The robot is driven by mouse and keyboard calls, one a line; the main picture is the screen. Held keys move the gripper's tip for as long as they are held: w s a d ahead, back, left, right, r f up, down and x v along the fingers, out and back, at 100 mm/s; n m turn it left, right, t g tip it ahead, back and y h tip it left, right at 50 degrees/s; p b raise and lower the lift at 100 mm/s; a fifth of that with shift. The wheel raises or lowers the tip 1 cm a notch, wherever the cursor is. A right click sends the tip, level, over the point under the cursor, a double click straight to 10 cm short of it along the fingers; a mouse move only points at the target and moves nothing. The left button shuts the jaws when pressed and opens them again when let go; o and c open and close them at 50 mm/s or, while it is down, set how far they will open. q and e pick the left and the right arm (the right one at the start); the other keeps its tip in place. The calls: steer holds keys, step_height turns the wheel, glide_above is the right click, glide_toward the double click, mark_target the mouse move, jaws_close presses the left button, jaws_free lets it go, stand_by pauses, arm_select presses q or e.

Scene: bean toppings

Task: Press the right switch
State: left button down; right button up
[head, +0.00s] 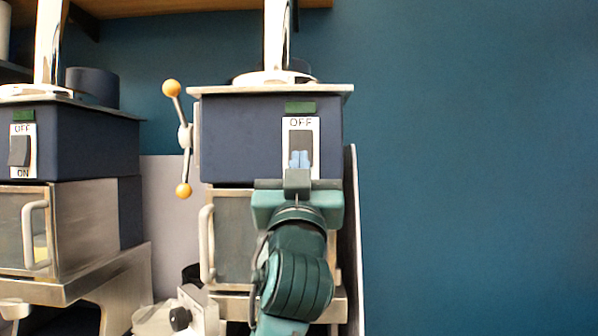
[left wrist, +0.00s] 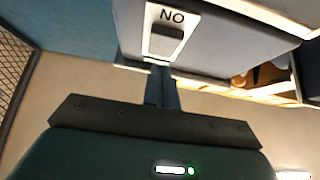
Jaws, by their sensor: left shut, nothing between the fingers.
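The right switch (head: 301,140) is a dark rocker on a white plate with OFF at its top, on the front of the right machine. The same plate shows upside down in the left wrist view (left wrist: 168,40), with its ON label visible. My left gripper (head: 300,159) is shut and empty. Its light-blue fingertips are in front of the rocker's lower part in the head view and hide the plate's bottom. In the left wrist view the fingertips (left wrist: 158,70) are close to the plate's edge; I cannot tell whether they touch. My right gripper is not in view.
The left machine (head: 75,145) has its own OFF/ON switch (head: 19,151). A lever with orange knobs (head: 184,135) is on the right machine's left side. A door handle (head: 207,245) is below it. Right of the machine is a bare blue wall (head: 470,160).

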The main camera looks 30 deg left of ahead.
mark_target(301, 148)
arm_select(q)
steer(key=w, duration=0.1)
steer(key=w+a, duration=0.1)
steer(key=shift+w+a+f, duration=0.3)
steer(key=shift+f, duration=0.05)
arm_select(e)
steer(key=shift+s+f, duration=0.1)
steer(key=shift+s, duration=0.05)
arm_select(q)
steer(key=shift+w+a+f+t+b, duration=0.2)
steer(key=shift+w+t+b, duration=0.1)
steer(key=shift+b, duration=0.8)
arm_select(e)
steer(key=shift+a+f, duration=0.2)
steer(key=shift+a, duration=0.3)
